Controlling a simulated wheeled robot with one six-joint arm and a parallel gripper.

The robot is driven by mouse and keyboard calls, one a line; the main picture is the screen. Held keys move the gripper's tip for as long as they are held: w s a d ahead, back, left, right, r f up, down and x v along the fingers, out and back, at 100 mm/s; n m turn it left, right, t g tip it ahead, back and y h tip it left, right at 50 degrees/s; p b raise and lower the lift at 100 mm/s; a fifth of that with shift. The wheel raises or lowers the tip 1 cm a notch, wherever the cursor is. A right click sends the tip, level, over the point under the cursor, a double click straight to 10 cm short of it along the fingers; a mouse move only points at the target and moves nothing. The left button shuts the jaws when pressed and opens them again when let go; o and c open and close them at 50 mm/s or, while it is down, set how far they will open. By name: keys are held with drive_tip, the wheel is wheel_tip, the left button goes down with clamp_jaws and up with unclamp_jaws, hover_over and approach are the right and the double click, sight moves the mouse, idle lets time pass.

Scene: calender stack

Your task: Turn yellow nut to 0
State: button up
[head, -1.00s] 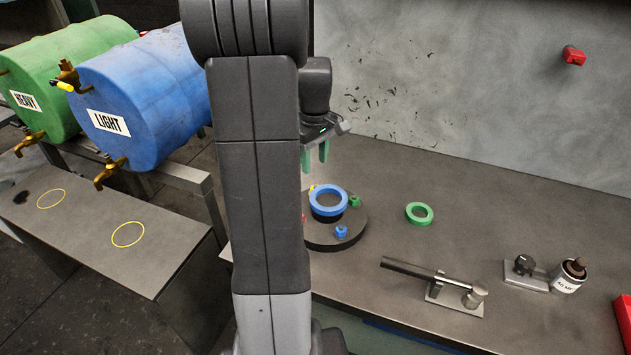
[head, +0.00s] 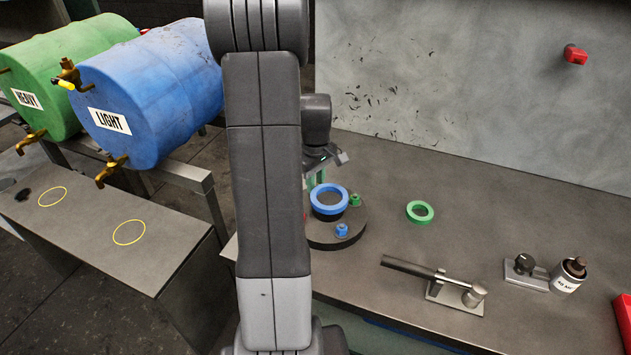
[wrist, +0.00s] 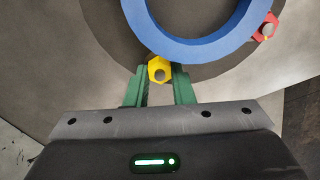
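The yellow nut (wrist: 160,70) sits on the dark round plate (wrist: 100,50) next to the blue ring (wrist: 195,50) in the wrist view. In the head view it is hidden behind my arm and gripper. My gripper (wrist: 160,76) is low over the plate, with one green finger on each side of the yellow nut. The fingers look apart; whether they touch the nut's sides I cannot tell. In the head view the gripper (head: 316,182) is at the plate's far left edge, partly hidden by my arm. No number markings can be read.
A red nut (wrist: 266,27) shows right of the ring. A blue nut (head: 341,230) and a green nut (head: 354,200) are also on the plate. A green ring (head: 420,211), a tool with a long handle (head: 410,267) and a small bottle (head: 569,275) stand on the bench to the right.

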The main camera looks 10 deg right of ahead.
clamp_jaws()
drive_tip(key=shift+m, duration=0.8)
drive_tip(key=o, duration=0.7)
unclamp_jaws()
drive_tip(key=shift+o, duration=0.2)
wheel_tip(320, 180, up, 14)
drive_tip(key=shift+f, duration=0.15)
